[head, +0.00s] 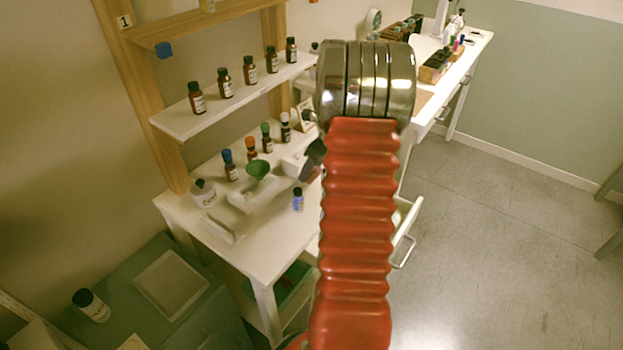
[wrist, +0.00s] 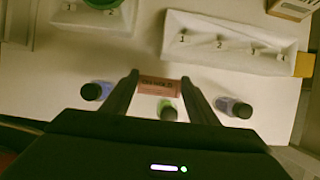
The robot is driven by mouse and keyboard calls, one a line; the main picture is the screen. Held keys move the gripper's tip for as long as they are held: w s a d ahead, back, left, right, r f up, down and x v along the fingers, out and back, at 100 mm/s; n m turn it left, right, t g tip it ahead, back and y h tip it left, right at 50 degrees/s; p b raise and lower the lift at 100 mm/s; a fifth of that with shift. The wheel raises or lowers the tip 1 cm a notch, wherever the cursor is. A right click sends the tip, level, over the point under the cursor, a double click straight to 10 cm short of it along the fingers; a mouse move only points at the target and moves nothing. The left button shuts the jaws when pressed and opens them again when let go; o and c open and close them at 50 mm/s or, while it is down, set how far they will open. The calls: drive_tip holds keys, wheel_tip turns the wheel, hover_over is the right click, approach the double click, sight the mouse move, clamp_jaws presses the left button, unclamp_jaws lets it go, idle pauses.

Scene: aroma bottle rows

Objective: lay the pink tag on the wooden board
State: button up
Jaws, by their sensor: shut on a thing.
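In the wrist view the pink tag (wrist: 162,86), a small reddish-pink rectangle with blurred lettering, sits between the fingertips of my gripper (wrist: 160,78). The fingers are closed on its two ends and hold it over the white table. In the head view my gripper (head: 314,154) is a dark shape partly hidden behind my red arm. A flat brown patch (head: 421,100) on the far bench, right of my arm, may be the wooden board. It is partly hidden, and I cannot be sure. No wooden board shows in the wrist view.
Three small bottles stand near the fingers: left (wrist: 97,91), green-labelled middle (wrist: 167,109), blue-labelled right (wrist: 233,106). A numbered white rack (wrist: 228,44) lies beyond. A shelf (head: 230,97) holds several brown bottles. A green funnel (head: 257,169) and an open drawer (head: 404,222) are nearby.

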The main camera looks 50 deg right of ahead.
sight(313, 176)
drive_tip(key=shift+f, duration=0.3)
drive_tip(key=shift+f, duration=0.1)
drive_tip(key=shift+f, duration=1.75)
drive_tip(key=o, duration=1.1)
drive_tip(key=shift+f, duration=0.1)
drive_tip(key=v, duration=1.2)
